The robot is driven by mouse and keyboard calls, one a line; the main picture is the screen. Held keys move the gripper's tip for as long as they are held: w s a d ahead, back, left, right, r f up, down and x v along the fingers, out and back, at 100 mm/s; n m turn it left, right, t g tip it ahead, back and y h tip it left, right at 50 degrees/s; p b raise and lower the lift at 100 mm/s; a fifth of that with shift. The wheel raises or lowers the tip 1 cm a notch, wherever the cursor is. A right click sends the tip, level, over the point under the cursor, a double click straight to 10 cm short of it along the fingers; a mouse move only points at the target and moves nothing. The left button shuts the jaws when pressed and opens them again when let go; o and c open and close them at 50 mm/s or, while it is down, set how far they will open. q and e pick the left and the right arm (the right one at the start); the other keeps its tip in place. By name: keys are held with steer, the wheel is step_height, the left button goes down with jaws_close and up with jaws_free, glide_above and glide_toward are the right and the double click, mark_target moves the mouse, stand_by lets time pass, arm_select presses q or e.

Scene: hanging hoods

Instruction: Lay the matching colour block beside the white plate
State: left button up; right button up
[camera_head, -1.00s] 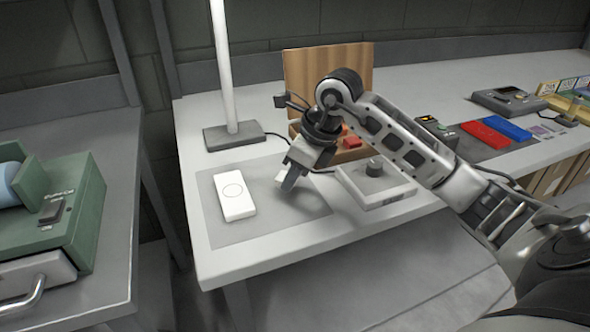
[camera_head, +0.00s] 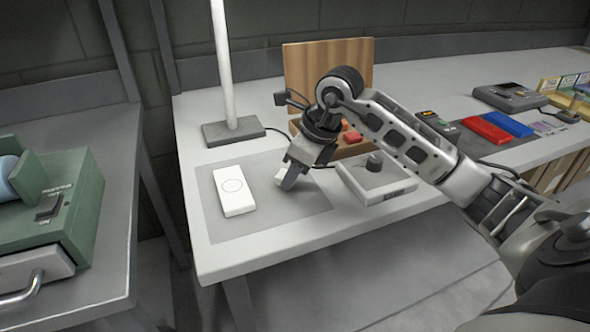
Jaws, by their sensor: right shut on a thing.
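The white plate (camera_head: 234,200) lies flat on the left part of a grey mat (camera_head: 265,222). It is an upright-lying white rectangle with a thin circle drawn on it. My right gripper (camera_head: 287,180) points down over the mat, to the right of the plate and apart from it. It is shut on a small whitish block (camera_head: 279,176). Only the left end of the block shows; the fingers hide the rest. I cannot tell whether the block touches the mat. My left gripper is out of view.
A lamp post base (camera_head: 233,132) stands behind the mat. Red (camera_head: 485,131) and blue (camera_head: 509,124) trays lie far right.

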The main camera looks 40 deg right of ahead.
steer(key=shift+f+b, duration=0.4)
steer(key=shift+f, duration=0.05)
steer(key=o, duration=1.1)
steer(key=shift+c, duration=0.2)
steer(key=v, duration=1.6)
steer(key=shift+p, duration=0.4)
